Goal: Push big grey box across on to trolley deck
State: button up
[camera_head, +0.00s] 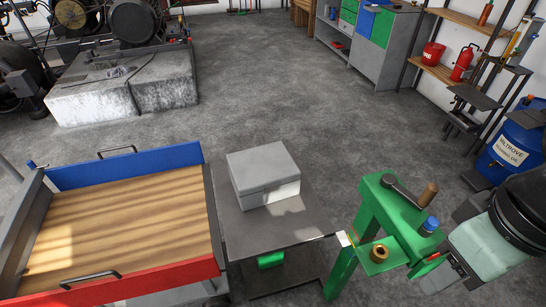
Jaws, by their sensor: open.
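The big grey box (264,173) sits upright on a dark grey table (300,227), near its back edge. The trolley's wooden deck (120,225) lies left of the table and is bare, striped with sunlight. It has a blue board (125,165) at the far side, a red board (165,284) at the near side and a grey board (32,235) at the left. A dark strip (212,210) runs between deck and table; I cannot tell its height. My gripper (432,264) is open at the lower right, beside a green stand, well apart from the box. Its fingers are partly unclear.
The green stand (376,206) with a wood-handled crank (408,192) rises right of the table. A blue drum (515,145) and shelves with red cans (462,63) stand at the right. A concrete block (125,92) with machinery is at the back left. The floor behind the box is clear.

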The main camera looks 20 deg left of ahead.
aim_at(260, 176)
jog(key=i+j+u, duration=0.85)
jog(key=k+l, duration=0.05)
